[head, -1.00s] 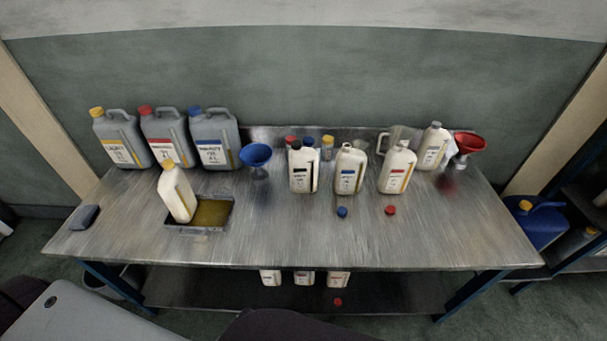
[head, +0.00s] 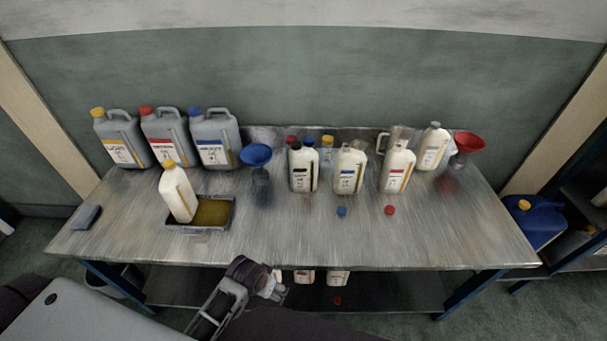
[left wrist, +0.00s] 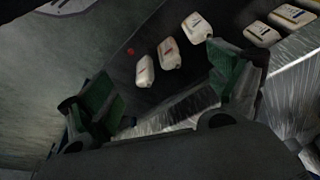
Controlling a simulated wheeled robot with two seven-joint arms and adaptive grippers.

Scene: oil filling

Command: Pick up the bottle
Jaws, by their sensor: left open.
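Several white bottles stand on the metal table. One with a yellow cap (head: 177,192) leans in a dark tray (head: 225,221) at the left. A black-label bottle (head: 303,168), an uncapped blue-label bottle (head: 348,171) and an uncapped red-label bottle (head: 397,169) stand in the middle. A grey-capped bottle (head: 432,148) stands farther right. My left gripper (head: 274,289) is in front of the table's front edge, apart from every bottle. In the left wrist view, its green-padded fingers (left wrist: 163,92) are spread and empty. My right gripper is not in view.
Grey canisters (head: 216,140), a blue funnel (head: 257,156) and a red funnel (head: 467,143) stand toward the back. A blue cap (head: 342,211) and a red cap (head: 390,210) lie near the front. White bottles (left wrist: 171,53) stand on the lower shelf. The front middle tabletop is clear.

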